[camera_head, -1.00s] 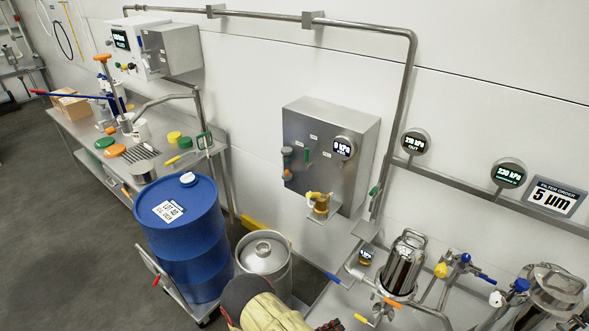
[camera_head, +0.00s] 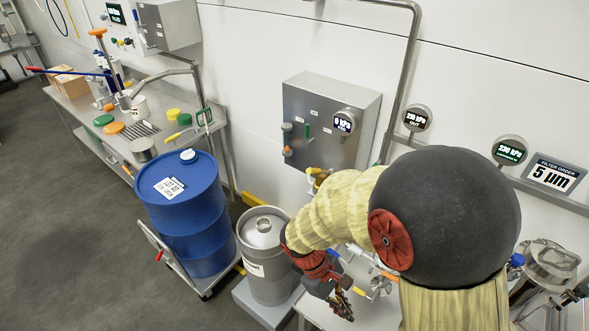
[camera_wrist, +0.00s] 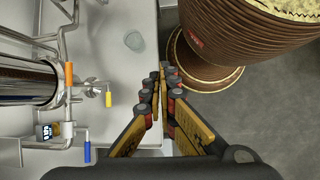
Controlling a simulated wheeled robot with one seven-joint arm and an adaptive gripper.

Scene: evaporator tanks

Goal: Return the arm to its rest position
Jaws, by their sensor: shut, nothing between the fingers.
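My arm stretches across the right half of the head view, with its large black joint in front of the bench and wall. My gripper (camera_head: 342,303) hangs low at the arm's end, right of the steel keg (camera_head: 268,262) and above the front of the steel bench. In the wrist view my gripper (camera_wrist: 164,78) has its fingers together, with nothing between them. It points along the bench edge, where the bench meets open floor. The arm hides most of the filter housing in the head view; its shiny cylinder (camera_wrist: 28,80) shows at the left of the wrist view.
A blue drum (camera_head: 183,215) stands on a cart left of the keg. In the wrist view, valves with an orange handle (camera_wrist: 69,75), a yellow handle (camera_wrist: 108,99) and a blue handle (camera_wrist: 87,148) stand on the bench left of my gripper. Open floor lies at the head view's left.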

